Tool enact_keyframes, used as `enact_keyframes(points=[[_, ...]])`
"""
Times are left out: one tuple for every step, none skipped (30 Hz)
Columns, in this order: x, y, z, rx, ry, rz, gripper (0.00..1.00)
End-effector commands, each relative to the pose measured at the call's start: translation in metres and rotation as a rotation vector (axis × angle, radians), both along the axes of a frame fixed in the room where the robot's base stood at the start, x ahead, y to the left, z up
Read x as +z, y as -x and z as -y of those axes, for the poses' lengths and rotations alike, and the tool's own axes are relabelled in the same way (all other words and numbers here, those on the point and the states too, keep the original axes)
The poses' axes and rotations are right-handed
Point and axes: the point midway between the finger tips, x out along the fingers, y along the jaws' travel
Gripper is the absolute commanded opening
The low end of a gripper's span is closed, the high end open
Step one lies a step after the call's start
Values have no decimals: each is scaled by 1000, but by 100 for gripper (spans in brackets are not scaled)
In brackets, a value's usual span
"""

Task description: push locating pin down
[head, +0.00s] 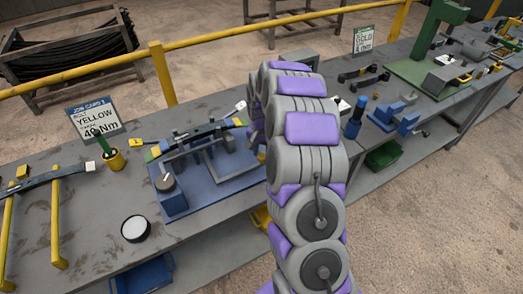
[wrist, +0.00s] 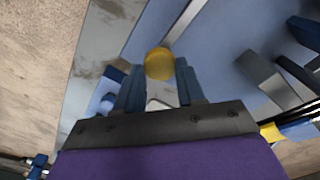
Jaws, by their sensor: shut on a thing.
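A round yellow knob (wrist: 160,64), which looks like the top of the locating pin, sits between the two blue fingers of my gripper (wrist: 161,78) in the wrist view. The fingers are shut on it. How far the pin stands up or down cannot be told from this angle. The blue fixture plate (wrist: 222,40) lies below and beside it. In the head view the blue fixture (head: 215,185) is on the bench, with a dark leaf spring (head: 205,132) across its back. My arm hides the gripper and the fixture's right end there.
A round white-topped pot (head: 135,228), a yellow cup (head: 112,160) and a job card (head: 95,118) are to the left. A yellow rail (head: 200,40) runs behind. A blue bottle (head: 354,118) stands right of my arm.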

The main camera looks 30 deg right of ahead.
Motion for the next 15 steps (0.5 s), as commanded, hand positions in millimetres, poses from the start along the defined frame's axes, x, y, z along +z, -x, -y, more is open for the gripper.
enact_keyframes(points=[[-1,0,-3,0,-8,-4,5],[-1,0,-3,0,-9,-4,2],[-1,0,-3,0,-10,-5,0],[-1,0,-2,0,-10,-5,0],[-1,0,-2,0,-10,-5,0],[-2,0,-2,0,-10,-5,0],[-2,0,-2,-1,-10,-5,0],[-2,-1,-2,-1,-10,-5,0],[-2,-1,-2,0,-9,-4,0],[-2,-1,-2,0,-8,-5,0],[-3,-1,-2,0,-8,-5,0],[-6,-1,-2,0,-8,-5,0],[-9,-1,-2,0,-8,-5,0],[-12,-1,-1,0,-8,-5,0],[-18,-2,-1,0,-8,-4,0]])
